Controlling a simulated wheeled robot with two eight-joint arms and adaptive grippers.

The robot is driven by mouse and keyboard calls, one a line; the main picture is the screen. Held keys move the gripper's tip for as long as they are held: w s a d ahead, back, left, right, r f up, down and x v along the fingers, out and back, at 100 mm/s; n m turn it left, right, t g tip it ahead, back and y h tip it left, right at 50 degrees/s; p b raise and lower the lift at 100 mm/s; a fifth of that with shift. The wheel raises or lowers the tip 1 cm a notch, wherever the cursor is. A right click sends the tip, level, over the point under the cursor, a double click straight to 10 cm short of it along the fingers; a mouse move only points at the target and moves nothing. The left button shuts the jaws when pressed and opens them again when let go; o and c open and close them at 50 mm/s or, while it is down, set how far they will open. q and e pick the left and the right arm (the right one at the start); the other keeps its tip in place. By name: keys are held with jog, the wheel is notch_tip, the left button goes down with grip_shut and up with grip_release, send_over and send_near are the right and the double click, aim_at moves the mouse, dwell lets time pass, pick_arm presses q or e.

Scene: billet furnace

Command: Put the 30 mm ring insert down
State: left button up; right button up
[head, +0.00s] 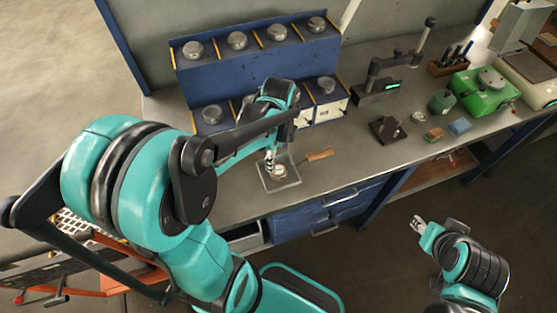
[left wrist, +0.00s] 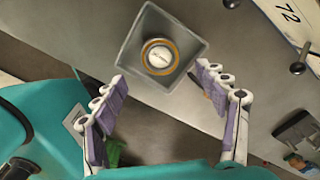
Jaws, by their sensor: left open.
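The ring insert (left wrist: 160,57) is a pale disc with an orange-gold rim, lying flat in a square grey tray (left wrist: 133,62) in the left wrist view. In the head view the ring (head: 281,170) is partly hidden by my gripper, and the tray (head: 291,184) sits near the bench's front edge. My left gripper (left wrist: 162,84) is open, its two purple-padded fingers well apart with nothing between them. In the head view the left gripper (head: 270,157) is just above the tray. My right gripper (head: 420,222) is away from the bench at lower right; its jaws are too small to judge.
A wooden-handled tool (head: 318,155) lies right beside the tray. Blue racks with round metal knobs (head: 237,40) stand behind it. A dark gauge stand (head: 372,85), a small dark block (head: 388,130) and a green device (head: 482,95) stand farther right.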

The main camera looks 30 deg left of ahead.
pick_arm(q)
jog(key=s+d+r+n+t, duration=0.2)
jog(key=r+n, duration=0.3)
jog(key=n, duration=0.3)
jog(key=s+d+r+n+t+p, duration=0.1)
jog(key=s+d+r+n+t, duration=0.2)
jog(key=n, duration=0.6)
jog(key=shift+d+r+t, duration=0.95)
jog(key=shift+d+t, duration=0.05)
jog(key=shift+t, duration=0.1)
notch_tip(320, 180, down, 5)
jog(key=b, duration=0.5)
jog(key=shift+f, duration=0.1)
